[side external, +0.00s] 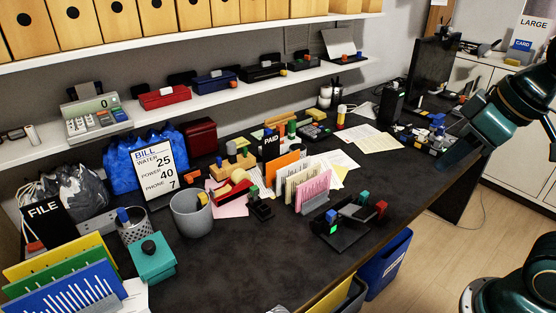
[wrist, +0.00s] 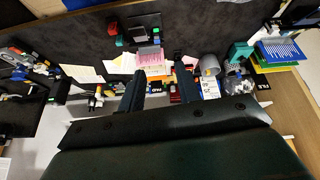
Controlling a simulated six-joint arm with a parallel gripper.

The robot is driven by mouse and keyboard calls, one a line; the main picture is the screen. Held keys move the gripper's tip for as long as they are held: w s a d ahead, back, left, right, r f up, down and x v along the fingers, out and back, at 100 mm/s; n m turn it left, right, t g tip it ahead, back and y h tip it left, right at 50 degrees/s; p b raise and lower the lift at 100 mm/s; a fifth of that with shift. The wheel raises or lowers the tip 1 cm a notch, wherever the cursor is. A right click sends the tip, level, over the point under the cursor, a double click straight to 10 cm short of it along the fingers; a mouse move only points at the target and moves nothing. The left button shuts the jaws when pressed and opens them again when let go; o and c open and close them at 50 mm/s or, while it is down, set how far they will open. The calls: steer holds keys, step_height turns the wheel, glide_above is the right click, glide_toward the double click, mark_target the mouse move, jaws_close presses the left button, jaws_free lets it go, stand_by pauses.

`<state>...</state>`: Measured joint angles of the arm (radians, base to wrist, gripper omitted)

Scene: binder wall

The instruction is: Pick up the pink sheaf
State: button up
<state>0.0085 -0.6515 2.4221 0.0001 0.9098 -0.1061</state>
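The pink sheaf (side external: 313,190) stands upright in a grey holder on the dark desk, at the near end of a row with cream sheaves (side external: 297,181) and an orange sheaf (side external: 283,166). In the wrist view, the pink sheaf (wrist: 150,60) lies beyond the fingertips, nearer the left finger. My gripper (wrist: 160,75) is open, its two dark fingers apart with nothing held. It is away from the sheaf. In the side view my arm is at the right, and I cannot make out the fingertips there.
A black stand with coloured blocks (side external: 341,228) is just right of the sheaf near the desk edge. A grey cup (side external: 190,213) and a red tape dispenser (side external: 233,189) are to its left. A PAID sign (side external: 270,150) stands behind. A shelf (side external: 190,91) overhangs the back.

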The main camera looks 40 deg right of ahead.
steer(key=w+d+r+n+g, duration=0.15)
steer(key=w+n, duration=0.25)
steer(key=w, duration=0.7)
steer(key=n+g, duration=0.4)
steer(key=n, duration=0.9)
glide_above(315, 178)
step_height(315, 178, down, 22)
steer(key=r, duration=0.1)
steer(key=shift+f, duration=0.25)
steer(key=shift+f, duration=0.1)
steer(key=shift+f, duration=4.2)
steer(key=shift+w+f, duration=0.1)
steer(key=shift+f, duration=2.45)
